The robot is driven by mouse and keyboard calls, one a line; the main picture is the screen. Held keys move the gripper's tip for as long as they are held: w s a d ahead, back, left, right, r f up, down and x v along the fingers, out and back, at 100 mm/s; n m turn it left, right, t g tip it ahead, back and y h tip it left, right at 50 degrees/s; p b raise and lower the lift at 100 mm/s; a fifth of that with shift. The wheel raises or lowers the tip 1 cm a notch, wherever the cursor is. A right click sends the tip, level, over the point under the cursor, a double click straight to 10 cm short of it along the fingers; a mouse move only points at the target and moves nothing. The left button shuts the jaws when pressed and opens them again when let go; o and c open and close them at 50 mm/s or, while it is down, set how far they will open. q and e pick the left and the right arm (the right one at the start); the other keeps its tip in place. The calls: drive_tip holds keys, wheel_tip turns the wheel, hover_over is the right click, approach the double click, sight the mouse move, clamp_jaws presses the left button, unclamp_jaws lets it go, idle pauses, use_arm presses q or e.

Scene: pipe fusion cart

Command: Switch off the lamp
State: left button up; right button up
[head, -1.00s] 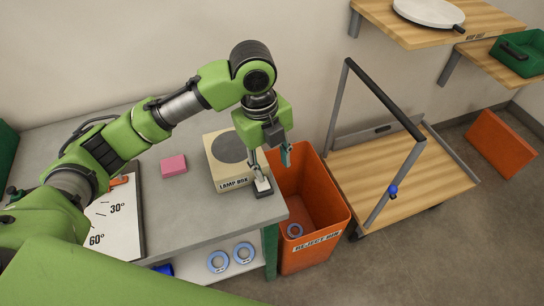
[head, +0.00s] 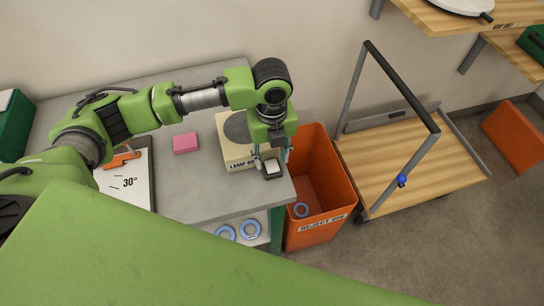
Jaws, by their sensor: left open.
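The lamp box (head: 229,152) is a cream box with a grey round disc on top, near the right end of the grey workbench. A small switch (head: 272,169) with a white top and dark base sits at the bench corner, beside the box's front right. My left gripper (head: 271,160) is open and points down over the switch. Its fingers are apart on the left and right of the switch; I cannot tell whether they touch it. The gripper hides part of the lamp box. My right gripper is not in view.
An orange reject bin (head: 325,205) stands right beside the bench. A wooden-decked cart (head: 410,160) with a tall handle is further right.

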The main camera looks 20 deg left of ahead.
use_arm(q)
drive_tip(key=shift+f, duration=0.85)
drive_tip(key=c, duration=1.1)
drive_tip(key=shift+s+d+r+t+y+p, duration=0.15)
drive_tip(key=shift+s+r+t+y+p, duration=0.2)
drive_tip(key=shift+p, duration=0.85)
drive_tip(key=shift+w+f+t+p, duration=0.1)
drive_tip(key=shift+f+t+p, duration=0.2)
drive_tip(key=shift+t+p, duration=0.05)
drive_tip(key=shift+y, duration=0.25)
drive_tip(key=o, duration=1.1)
